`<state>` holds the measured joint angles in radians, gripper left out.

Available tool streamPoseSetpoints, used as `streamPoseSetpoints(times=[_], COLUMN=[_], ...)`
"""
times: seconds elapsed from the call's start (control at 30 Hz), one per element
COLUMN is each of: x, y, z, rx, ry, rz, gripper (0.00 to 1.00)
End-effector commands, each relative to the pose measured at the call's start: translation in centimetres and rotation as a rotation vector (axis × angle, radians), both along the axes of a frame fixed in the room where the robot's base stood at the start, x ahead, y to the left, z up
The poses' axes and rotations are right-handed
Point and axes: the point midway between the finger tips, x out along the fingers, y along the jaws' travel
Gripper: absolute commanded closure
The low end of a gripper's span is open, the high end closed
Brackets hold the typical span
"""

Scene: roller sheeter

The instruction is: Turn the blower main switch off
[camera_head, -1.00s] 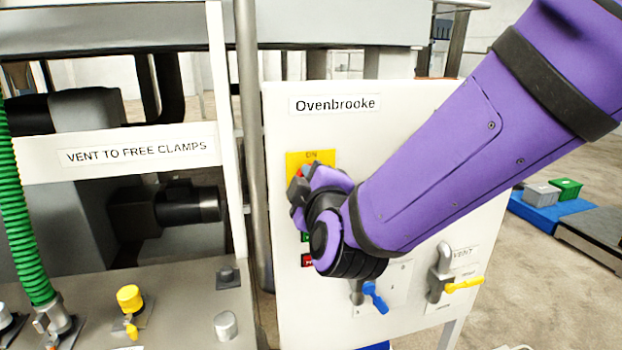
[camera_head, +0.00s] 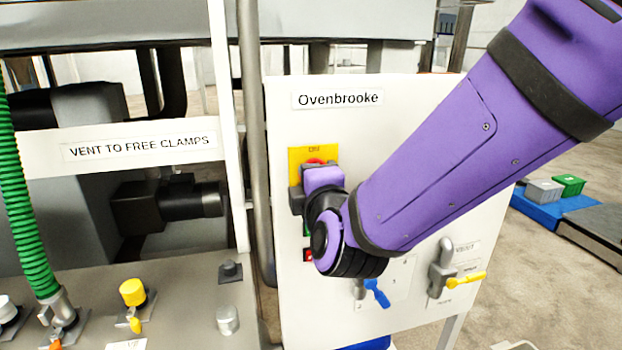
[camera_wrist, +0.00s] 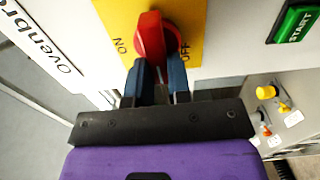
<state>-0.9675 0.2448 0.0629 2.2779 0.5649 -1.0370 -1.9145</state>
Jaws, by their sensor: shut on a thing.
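The blower main switch is a red rotary handle on a yellow plate (camera_head: 297,158), seen close up in the wrist view as the red handle (camera_wrist: 151,38). Its plate reads ON to the left and OFF to the right there. The handle points toward my gripper, with its long side between the two words. My gripper (camera_wrist: 156,80) has its two dark blue fingers on either side of the handle's near end, shut on it. In the head view my gripper (camera_head: 318,178) covers most of the switch, and only a red sliver shows above it.
A green START button (camera_wrist: 296,22) sits beside the plate. Below my wrist on the white panel (camera_head: 420,110) are a blue-handled valve (camera_head: 377,293) and a yellow-handled VENT valve (camera_head: 465,282). A vertical pipe (camera_head: 254,140) runs left of the panel.

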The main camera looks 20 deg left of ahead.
Motion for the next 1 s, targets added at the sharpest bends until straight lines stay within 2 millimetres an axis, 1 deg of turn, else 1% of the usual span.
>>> streamPoseSetpoints(times=[0.27, 0.3, 0.4, 0.67, 0.77, 0.87, 1.0], x=[-0.1, -0.1, 0.0, -0.1, -0.5, -1.4, -3.6], y=[0.0, 0.0, 0.0, 0.0, -0.2, -0.8, -2.1], z=[-0.1, -0.1, -0.1, -0.1, 0.0, 0.0, 0.0], rx=[-0.004, -0.004, -0.004, -0.001, -0.001, -0.001, -0.001], ry=[0.001, 0.001, 0.001, 0.0, 0.0, 0.0, 0.0], rz=[0.002, 0.002, 0.001, 0.001, 0.001, 0.002, 0.004], gripper=[1.0, 0.77, 0.56, 0.56, 0.56, 0.56, 0.56])
